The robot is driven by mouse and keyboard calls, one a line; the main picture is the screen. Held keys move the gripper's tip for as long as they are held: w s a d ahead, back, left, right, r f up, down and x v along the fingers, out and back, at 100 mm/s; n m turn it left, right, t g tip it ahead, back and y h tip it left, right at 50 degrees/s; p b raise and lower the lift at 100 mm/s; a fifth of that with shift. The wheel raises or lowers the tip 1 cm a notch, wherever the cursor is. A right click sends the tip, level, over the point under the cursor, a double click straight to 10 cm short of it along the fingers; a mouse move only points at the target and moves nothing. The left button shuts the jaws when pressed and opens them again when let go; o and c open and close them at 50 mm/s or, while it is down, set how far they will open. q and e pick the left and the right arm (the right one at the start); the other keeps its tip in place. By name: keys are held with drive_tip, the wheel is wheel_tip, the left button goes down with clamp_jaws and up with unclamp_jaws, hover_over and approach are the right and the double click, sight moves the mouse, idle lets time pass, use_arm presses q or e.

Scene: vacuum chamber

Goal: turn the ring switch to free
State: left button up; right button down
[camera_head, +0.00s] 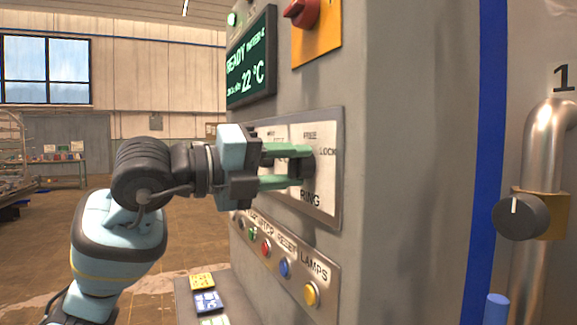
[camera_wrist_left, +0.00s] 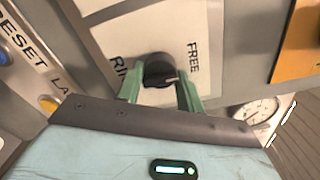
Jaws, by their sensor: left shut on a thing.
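The ring switch is a dark knob (camera_head: 307,168) on a pale plate (camera_head: 329,205) marked RING, FREE and LOCK. My left gripper (camera_head: 298,166) reaches in from the left, its green fingers shut on the knob, one above and one below. In the left wrist view the knob (camera_wrist_left: 157,70) sits between the green fingertips (camera_wrist_left: 160,88). A pale mark shows on the knob's right side, towards the right finger and near the word FREE. I cannot tell exactly which label it points at. LOCK is hidden in that view. My right gripper is not in view.
Below the plate is a row of coloured buttons (camera_head: 285,268) on a metal strip. Above are a green-lit display (camera_head: 250,65) and a red switch (camera_head: 302,12) on a yellow plate. A pipe with a dark knob (camera_head: 521,217) stands at the right. Open floor lies left.

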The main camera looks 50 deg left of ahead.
use_arm(q)
drive_tip(key=o, duration=1)
drive_tip(key=shift+s+a+f+b, duration=0.15)
drive_tip(key=shift+s+b, duration=0.15)
drive_tip(key=shift+s, duration=0.2)
drive_tip(key=b+v, duration=0.2)
drive_tip(key=v, duration=0.4)
drive_tip(key=shift+s, duration=0.4)
drive_tip(key=shift+a, duration=0.1)
